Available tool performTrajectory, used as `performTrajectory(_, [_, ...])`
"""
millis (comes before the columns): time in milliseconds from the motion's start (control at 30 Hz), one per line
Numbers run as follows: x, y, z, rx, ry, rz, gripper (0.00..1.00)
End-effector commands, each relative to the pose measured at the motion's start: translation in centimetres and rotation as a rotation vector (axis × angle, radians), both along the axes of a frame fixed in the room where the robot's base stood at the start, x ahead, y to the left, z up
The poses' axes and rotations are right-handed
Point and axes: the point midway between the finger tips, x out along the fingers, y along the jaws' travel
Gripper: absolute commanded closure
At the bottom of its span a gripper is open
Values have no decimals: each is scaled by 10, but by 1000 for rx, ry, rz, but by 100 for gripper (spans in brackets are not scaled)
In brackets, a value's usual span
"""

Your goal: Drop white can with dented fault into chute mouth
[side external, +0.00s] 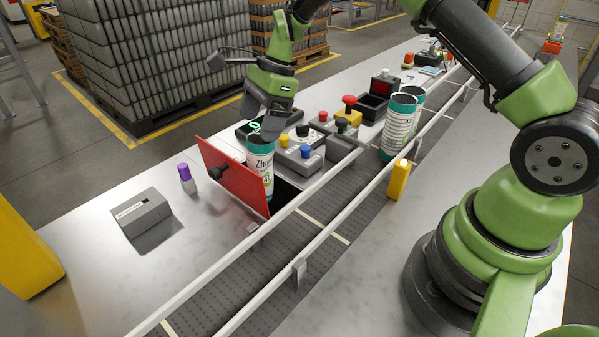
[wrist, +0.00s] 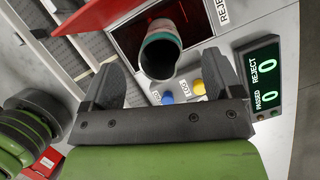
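A white can (side external: 260,168) with teal ends is upright at the chute mouth (side external: 284,191), beside the raised red flap (side external: 232,178). In the wrist view the can (wrist: 161,42) shows its open, dark top over the dark opening (wrist: 126,36). My gripper (side external: 264,124) is directly above the can. In the wrist view its two fingers are spread wide, with visible gaps on both sides of the can, and touch nothing. The can's lower end and what supports it are unclear.
Two more cans (side external: 398,128) stand on the railed conveyor (side external: 325,215). Button boxes (side external: 298,155) sit close behind the chute. A counter display (wrist: 263,78) reads zero for both reject and passed. A grey box (side external: 142,213) and purple-capped bottle (side external: 187,178) stand left.

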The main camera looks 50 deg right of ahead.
Motion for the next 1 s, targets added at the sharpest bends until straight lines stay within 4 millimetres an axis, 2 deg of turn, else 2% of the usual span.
performTrajectory(367, [0,-2,6,0,-2,-1,11])
performTrajectory(800, [-9,-31,78,-1,-4,-2,11])
performTrajectory(1000, [-11,-36,92,1,-1,0,11])
